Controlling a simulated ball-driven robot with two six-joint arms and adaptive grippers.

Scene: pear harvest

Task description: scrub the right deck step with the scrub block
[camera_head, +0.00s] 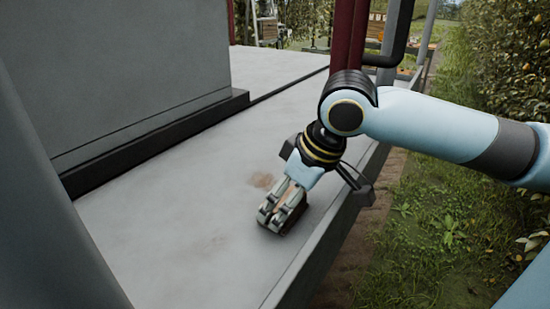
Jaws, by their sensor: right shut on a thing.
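The deck step (190,225) is a pale grey surface running from the lower left toward the upper middle. A brown stain (262,181) shows on it, just left of my right gripper, and a fainter mark lies lower down. My right gripper (283,214) points down at the step near its right edge. It is shut on the scrub block (294,213), a brown block with a dark lower part, mostly hidden by the fingers. The block is at or just above the surface; I cannot tell if it touches. My left gripper is not in view.
A grey wall box (140,70) with a dark base ledge borders the step on the left. Dark red posts (347,35) and a black pipe stand at the far end. Grass (430,235) and fruit bushes (505,70) lie beyond the right edge.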

